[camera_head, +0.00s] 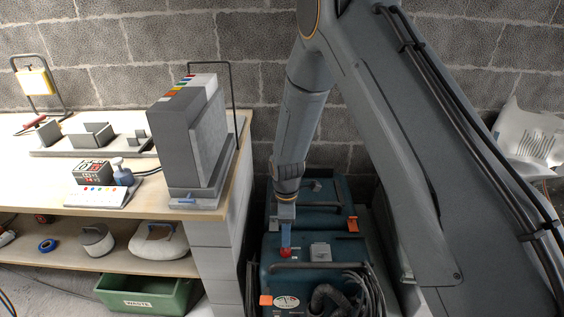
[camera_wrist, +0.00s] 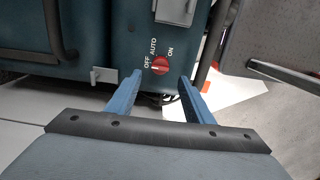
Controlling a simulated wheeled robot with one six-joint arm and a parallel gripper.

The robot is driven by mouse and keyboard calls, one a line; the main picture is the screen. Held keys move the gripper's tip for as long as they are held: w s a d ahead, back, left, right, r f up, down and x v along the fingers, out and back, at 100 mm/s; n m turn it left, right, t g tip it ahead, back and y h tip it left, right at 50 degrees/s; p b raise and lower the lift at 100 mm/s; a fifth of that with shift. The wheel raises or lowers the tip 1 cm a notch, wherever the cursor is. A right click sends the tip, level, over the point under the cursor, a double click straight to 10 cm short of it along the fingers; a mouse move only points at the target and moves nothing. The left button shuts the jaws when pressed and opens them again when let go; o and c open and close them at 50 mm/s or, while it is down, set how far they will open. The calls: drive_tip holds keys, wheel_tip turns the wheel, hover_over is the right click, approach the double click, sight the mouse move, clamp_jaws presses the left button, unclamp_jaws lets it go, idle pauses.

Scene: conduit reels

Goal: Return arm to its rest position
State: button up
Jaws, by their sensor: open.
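My gripper (camera_wrist: 158,95) is open, its two blue fingers apart and nothing between them. In the wrist view a red rotary knob (camera_wrist: 161,65) lies just beyond the fingertips, on a dark blue machine (camera_wrist: 105,25), with the words OFF, AUTO and ON around it. In the head view my arm reaches down and my gripper (camera_head: 286,222) is right above the red knob (camera_head: 285,252) on the machine (camera_head: 275,245). From these views I cannot tell whether a finger touches the knob.
A workbench (camera_head: 75,194) stands at left, bearing a tall grey block (camera_head: 178,140) near its right end. A green waste bin (camera_head: 148,296) is below. The machine has a dark handle bar (camera_head: 318,266) and hoses (camera_head: 335,298). A block wall (camera_head: 170,40) is behind.

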drive_tip(key=s+d+r+m+p, duration=0.1)
drive_tip(key=s+d+r+m, duration=0.35)
drive_tip(key=r, duration=0.45)
drive_tip(key=s+d+r+m+p, duration=0.1)
drive_tip(key=s+d+r+m, duration=0.4)
drive_tip(key=r, duration=0.3)
drive_tip(key=s+d+r+m, duration=0.3)
drive_tip(key=s+r+m, duration=0.1)
drive_tip(key=s, duration=0.2)
drive_tip(key=s+d+r+m+p, duration=0.1)
drive_tip(key=s+d+r+m, duration=0.3)
drive_tip(key=s, duration=0.3)
drive_tip(key=shift+s+d+r+p, duration=0.25)
drive_tip(key=shift+s+r+p, duration=0.05)
drive_tip(key=shift+r, duration=0.35)
